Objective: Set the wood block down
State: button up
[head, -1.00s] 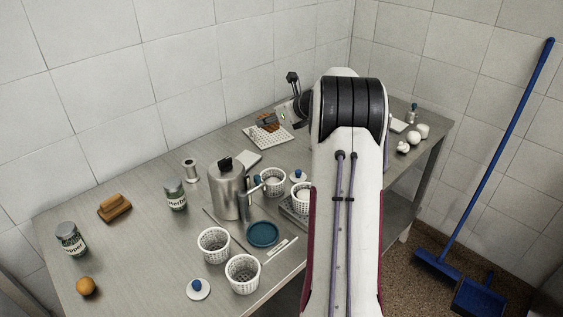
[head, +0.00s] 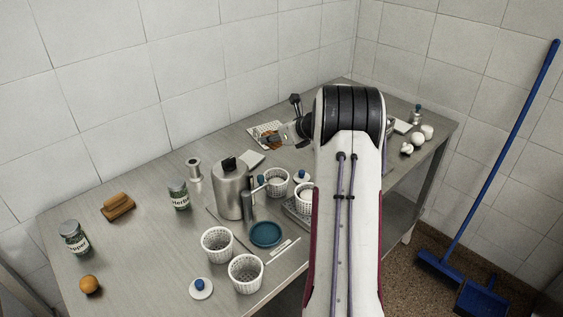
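My gripper (head: 282,136) is at the far part of the metal table, reaching left from behind my arm. It is small and partly merged with what lies behind it, so its opening does not show clearly. A brown wood-coloured block (head: 268,139) is right at the fingertips, over or on a white perforated tray (head: 254,130). I cannot tell whether the fingers hold the block or whether it rests on the tray. My arm hides part of the table to the right of the gripper.
A metal canister (head: 231,190), white perforated baskets (head: 217,244) and a teal dish (head: 265,234) stand nearer. Jars (head: 74,238), a brown stacked item (head: 118,206) and an orange ball (head: 91,284) are at left. White round items (head: 417,139) are at right. The left table surface has free room.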

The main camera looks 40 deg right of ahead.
jog(key=shift+f, duration=3.05)
jog(key=shift+f, duration=1.85)
jog(key=shift+f, duration=0.15)
jog(key=o, duration=0.9)
